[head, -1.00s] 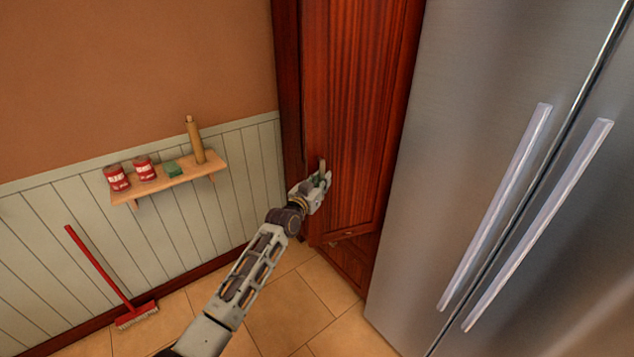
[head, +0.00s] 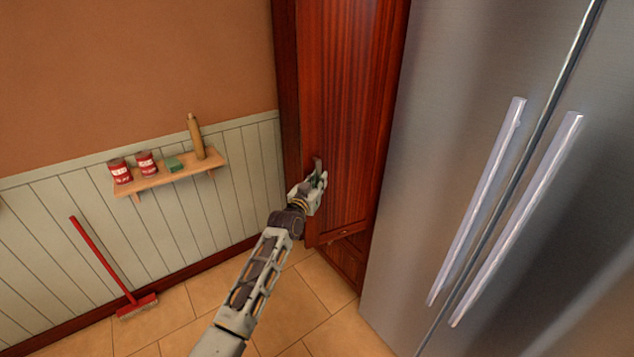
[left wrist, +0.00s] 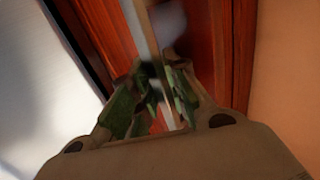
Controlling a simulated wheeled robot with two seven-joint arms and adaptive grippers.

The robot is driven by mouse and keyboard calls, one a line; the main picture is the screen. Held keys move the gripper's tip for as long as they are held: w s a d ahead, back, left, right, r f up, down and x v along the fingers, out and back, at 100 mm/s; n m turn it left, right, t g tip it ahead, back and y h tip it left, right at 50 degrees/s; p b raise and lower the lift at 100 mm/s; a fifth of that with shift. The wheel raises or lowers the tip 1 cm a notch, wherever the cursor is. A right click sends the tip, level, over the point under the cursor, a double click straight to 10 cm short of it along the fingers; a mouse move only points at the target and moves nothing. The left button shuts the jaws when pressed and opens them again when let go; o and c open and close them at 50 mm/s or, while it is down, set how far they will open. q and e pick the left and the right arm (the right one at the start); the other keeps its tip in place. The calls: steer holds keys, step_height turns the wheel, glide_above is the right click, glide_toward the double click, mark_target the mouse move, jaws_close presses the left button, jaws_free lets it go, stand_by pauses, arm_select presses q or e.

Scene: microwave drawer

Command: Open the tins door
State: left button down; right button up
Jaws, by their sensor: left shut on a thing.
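The tall dark red wooden cabinet door (head: 350,110) stands in the middle of the head view, slightly ajar, with a gap at its lower edge. Its metal handle (head: 318,165) is near the door's left edge. My left gripper (head: 318,182) is shut on this handle and hides part of it. In the left wrist view the handle (left wrist: 146,40) runs between the green-padded fingers (left wrist: 155,95), with the red wood behind. My right gripper is in neither view. The cabinet's inside is hidden.
A steel fridge (head: 440,130) with two long handles stands close on the right. A wall shelf (head: 180,178) on the left holds two red tins (head: 120,171), a green block and a wooden roller. A red broom (head: 100,255) leans below. Tiled floor (head: 290,305) is clear.

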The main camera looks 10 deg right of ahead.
arm_select(q)
steer(key=c, duration=1.4)
jaws_free()
steer(key=shift+a, duration=0.1)
steer(key=shift+v, duration=5.9)
